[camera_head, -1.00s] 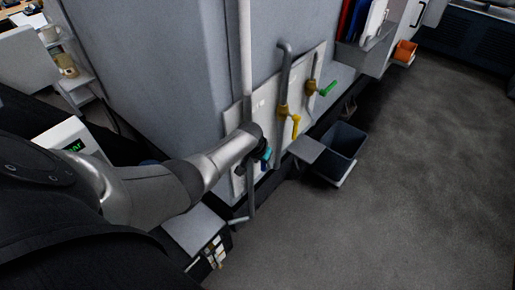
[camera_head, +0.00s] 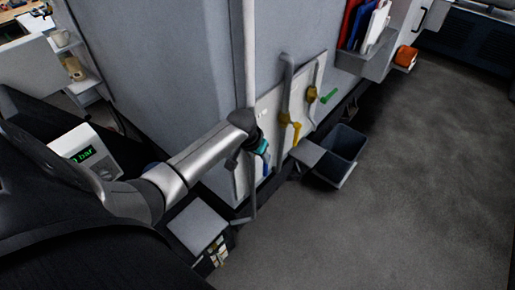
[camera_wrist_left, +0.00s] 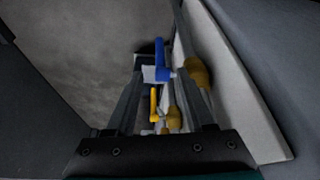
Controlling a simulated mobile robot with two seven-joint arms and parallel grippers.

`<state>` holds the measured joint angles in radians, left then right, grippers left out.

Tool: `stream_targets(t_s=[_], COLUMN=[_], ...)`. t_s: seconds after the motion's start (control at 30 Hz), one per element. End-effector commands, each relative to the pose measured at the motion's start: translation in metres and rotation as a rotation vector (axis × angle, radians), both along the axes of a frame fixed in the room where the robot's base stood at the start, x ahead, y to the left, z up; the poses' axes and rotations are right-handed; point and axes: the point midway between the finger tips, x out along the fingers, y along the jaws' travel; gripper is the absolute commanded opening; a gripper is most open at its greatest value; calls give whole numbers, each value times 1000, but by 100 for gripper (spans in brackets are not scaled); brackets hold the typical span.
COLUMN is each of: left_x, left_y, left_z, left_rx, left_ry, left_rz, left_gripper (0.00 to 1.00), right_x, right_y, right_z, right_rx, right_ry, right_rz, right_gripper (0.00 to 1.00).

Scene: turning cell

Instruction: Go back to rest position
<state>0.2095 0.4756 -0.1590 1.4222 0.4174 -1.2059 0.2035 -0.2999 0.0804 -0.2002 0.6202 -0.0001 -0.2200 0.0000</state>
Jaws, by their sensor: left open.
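My left arm reaches in from the left in the head view, and my left gripper (camera_head: 258,148) is beside the valve panel (camera_head: 303,90). In the left wrist view the gripper (camera_wrist_left: 160,76) is open, with its two fingers apart. A blue valve handle (camera_wrist_left: 161,62) and a yellow handle (camera_wrist_left: 154,104) show between the fingers, and I see no grip on either. In the head view the blue handle (camera_head: 266,163) is just below the gripper, partly hidden. The yellow handle (camera_head: 296,133) and a green handle (camera_head: 329,96) sit farther along the panel. My right gripper is out of view.
A dark bin (camera_head: 341,150) stands on the floor beside the panel. A white gauge box with a green display (camera_head: 84,155) is at the left. A small grey box (camera_head: 199,228) is below my arm. Open floor (camera_head: 420,200) lies to the right.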

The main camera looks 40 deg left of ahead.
Motion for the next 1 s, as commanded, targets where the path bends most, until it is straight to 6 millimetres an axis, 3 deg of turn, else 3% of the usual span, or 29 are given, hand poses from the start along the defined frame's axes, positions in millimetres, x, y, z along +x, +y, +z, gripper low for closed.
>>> stream_targets(t_s=[0.2, 0.77, 0.87, 0.97, 1.0], left_x=[-4, -4, -10, -25, -34], left_y=[-1, -1, -2, -5, -6], left_z=[9, 6, -14, -61, -87], left_rx=[-1, 0, 2, 4, 9], left_ry=[0, 2, 11, 31, 41], left_rz=[-1, -1, 0, 0, -2], left_gripper=[53, 53, 53, 53, 53], right_x=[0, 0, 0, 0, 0], right_y=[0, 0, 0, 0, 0], right_z=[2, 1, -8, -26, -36], right_rx=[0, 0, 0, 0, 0], right_ry=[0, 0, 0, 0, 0], right_rz=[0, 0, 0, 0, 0], right_gripper=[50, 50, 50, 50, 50])
